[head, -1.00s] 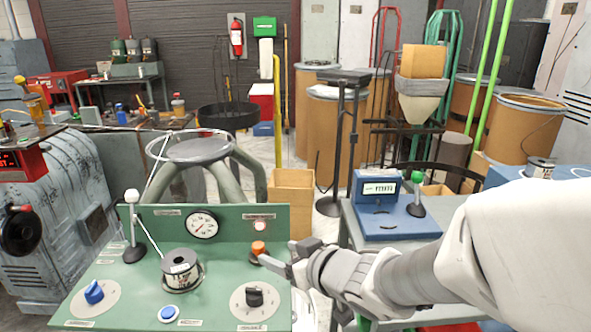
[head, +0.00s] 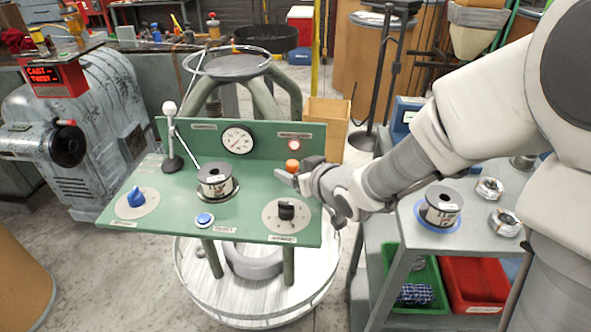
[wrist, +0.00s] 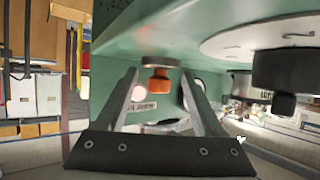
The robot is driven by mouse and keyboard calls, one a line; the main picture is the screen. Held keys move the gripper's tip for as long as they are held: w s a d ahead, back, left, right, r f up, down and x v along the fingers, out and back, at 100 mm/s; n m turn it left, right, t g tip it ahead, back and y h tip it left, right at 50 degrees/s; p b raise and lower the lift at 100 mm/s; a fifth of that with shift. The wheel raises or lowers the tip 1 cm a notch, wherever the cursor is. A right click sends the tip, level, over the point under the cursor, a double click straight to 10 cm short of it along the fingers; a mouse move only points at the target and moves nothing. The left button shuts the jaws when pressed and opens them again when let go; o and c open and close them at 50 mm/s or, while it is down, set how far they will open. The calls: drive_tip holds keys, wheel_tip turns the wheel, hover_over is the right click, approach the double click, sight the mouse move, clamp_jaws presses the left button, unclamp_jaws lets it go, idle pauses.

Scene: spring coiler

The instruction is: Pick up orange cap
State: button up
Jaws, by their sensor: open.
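The orange cap (head: 292,165) sits at the back right of the green control panel (head: 180,190), below a red-lit lamp. In the wrist view, which looks upside down, the orange cap (wrist: 159,84) is on a round grey base and appears between the two finger tips. My gripper (head: 284,178) is open and reaches in from the right, just in front of the cap. Its two fingers (wrist: 159,74) also show in the wrist view, with nothing held. In the head view the fingers partly hide the cap's base.
A wire spool (head: 215,183), a blue knob (head: 136,196), a black knob (head: 286,211) and a blue button (head: 204,219) are on the panel. A white-knobbed lever (head: 170,130) stands at its left. A gauge (head: 238,139) is on the upright back plate. A cart (head: 400,290) with bins stands at right.

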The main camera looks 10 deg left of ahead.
drive_tip(key=shift+x, duration=0.8)
clamp_jaws()
